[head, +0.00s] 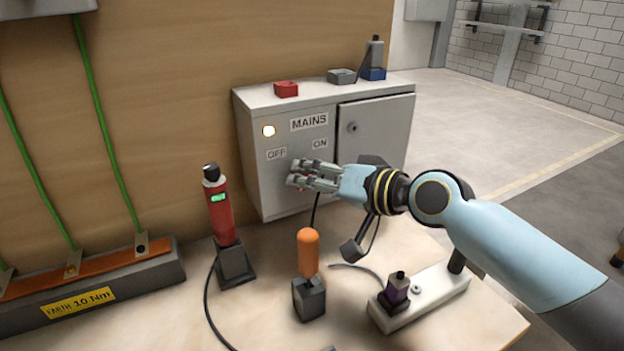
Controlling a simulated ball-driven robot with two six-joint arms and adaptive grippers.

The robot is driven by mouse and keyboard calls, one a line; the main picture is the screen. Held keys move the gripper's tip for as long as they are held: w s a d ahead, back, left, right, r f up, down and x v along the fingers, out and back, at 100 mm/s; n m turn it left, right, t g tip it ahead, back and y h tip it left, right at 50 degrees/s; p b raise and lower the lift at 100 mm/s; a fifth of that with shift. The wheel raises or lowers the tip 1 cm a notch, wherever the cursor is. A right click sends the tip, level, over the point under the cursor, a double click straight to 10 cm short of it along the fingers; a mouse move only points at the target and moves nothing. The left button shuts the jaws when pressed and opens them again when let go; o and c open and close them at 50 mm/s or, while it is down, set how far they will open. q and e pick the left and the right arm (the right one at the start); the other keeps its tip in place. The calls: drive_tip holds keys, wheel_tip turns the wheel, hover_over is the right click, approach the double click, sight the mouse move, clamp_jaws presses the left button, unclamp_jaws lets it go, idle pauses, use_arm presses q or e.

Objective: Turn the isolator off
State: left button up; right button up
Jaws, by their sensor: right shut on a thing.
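The isolator is a grey box labelled MAINS (255,180) standing at the back of the bench against the wooden wall. Its left front panel has an OFF label (277,154), an ON label (320,143) and a lit pale-yellow lamp (269,131). My right gripper (312,175) is at the front of this panel, just below the ON label, reaching in from the right. Its fingers are shut on the isolator handle, which they largely hide, so I cannot read its exact angle. My left gripper is out of view.
A red tool with a green display (218,208) stands in a dark holder at left. An orange-handled tool (308,254) stands in front, below my gripper. Small red, grey and blue items sit on the box.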

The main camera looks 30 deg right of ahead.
drive_tip(key=shift+a+r+n+g+h+p, duration=0.1)
drive_tip(key=shift+a+n+g+h+p, duration=0.15)
drive_tip(key=shift+n+h+p, duration=1.35)
drive_tip(key=shift+a+r+n+g+h+p, duration=0.1)
drive_tip(key=shift+n+g+h+p, duration=0.2)
drive_tip(key=shift+n+h+p, duration=1.3)
drive_tip(key=shift+a+n+g+h+p, duration=0.4)
drive_tip(key=shift+n+p, duration=0.7)
drive_tip(key=shift+p, duration=1.3)
drive_tip(key=shift+d, duration=0.25)
drive_tip(key=o, duration=1.1)
drive_tip(key=shift+o, duration=0.2)
wheel_tip(320, 180, up, 10)
drive_tip(key=shift+f, duration=0.1)
